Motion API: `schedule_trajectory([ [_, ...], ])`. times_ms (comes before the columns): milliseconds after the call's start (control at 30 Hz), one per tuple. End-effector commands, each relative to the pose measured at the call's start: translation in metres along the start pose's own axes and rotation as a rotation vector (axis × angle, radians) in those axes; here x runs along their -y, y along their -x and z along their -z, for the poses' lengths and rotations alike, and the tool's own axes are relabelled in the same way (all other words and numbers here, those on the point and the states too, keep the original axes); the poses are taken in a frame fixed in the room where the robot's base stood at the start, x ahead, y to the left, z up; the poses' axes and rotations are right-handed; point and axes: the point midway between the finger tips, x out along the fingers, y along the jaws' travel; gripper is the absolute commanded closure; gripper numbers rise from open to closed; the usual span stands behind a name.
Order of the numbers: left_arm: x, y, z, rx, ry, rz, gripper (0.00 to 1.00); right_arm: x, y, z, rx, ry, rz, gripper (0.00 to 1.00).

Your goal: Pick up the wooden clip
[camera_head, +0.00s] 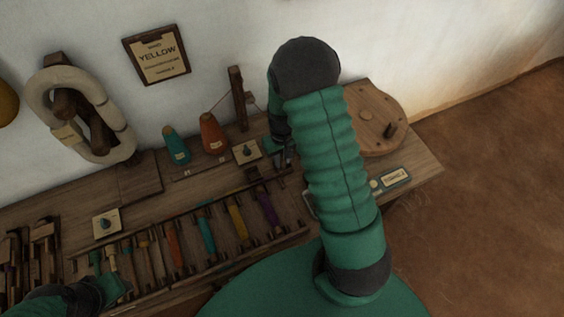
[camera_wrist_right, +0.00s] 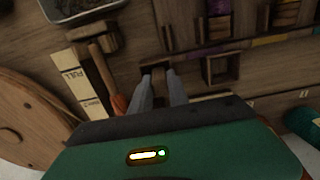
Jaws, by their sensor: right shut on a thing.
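My right gripper (camera_head: 283,158) reaches down to the back right part of the wooden bench, partly hidden behind my own green arm. In the right wrist view its two grey fingers (camera_wrist_right: 160,82) are closed on a small brown wooden piece, the wooden clip (camera_wrist_right: 159,76), with a dark opening beside it. Most of the clip is hidden, and I cannot tell whether it is clear of the bench. My left gripper (camera_head: 118,287) is at the lower left, by the front rack; its fingers are too dark to read.
A round wooden disc (camera_head: 370,115) lies at the right end. A yellow-labelled sign (camera_head: 157,56) hangs on the wall.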

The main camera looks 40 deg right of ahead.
Motion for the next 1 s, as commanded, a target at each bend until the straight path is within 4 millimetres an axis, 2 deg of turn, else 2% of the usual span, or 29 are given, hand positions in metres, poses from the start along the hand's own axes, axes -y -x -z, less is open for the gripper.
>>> schedule_trajectory([
  [33,0.0,0.0,0.0,0.0,0.0,0.0,0.64,0.0,0.0,0.0,0.0,-0.001,0.001,0.89],
  [100,0.0,0.0,0.0,0.0,0.0,0.0,0.64,0.0,0.0,0.0,0.0,-0.001,0.002,0.98],
  [133,0.0,0.0,0.0,0.0,0.0,0.0,0.64,0.0,0.0,0.0,0.0,-0.001,0.002,1.0],
  [533,0.0,0.001,0.0,0.0,-0.001,0.0,0.64,0.0,0.002,0.0,-0.001,-0.001,0.001,1.0],
  [667,0.0,0.003,0.001,0.0,0.0,0.0,0.64,0.0,0.012,0.001,-0.002,0.0,0.001,1.0],
  [833,0.0,0.009,0.002,0.0,0.0,0.0,0.64,0.0,0.036,0.001,-0.004,-0.001,0.001,1.0],
  [867,0.0,0.01,0.002,0.0,0.0,0.0,0.64,0.0,0.041,0.0,-0.002,-0.001,0.001,1.0],
  [1000,0.0,0.009,0.002,0.0,0.0,0.0,0.64,-0.002,0.04,-0.033,0.001,-0.002,0.001,1.0],
])
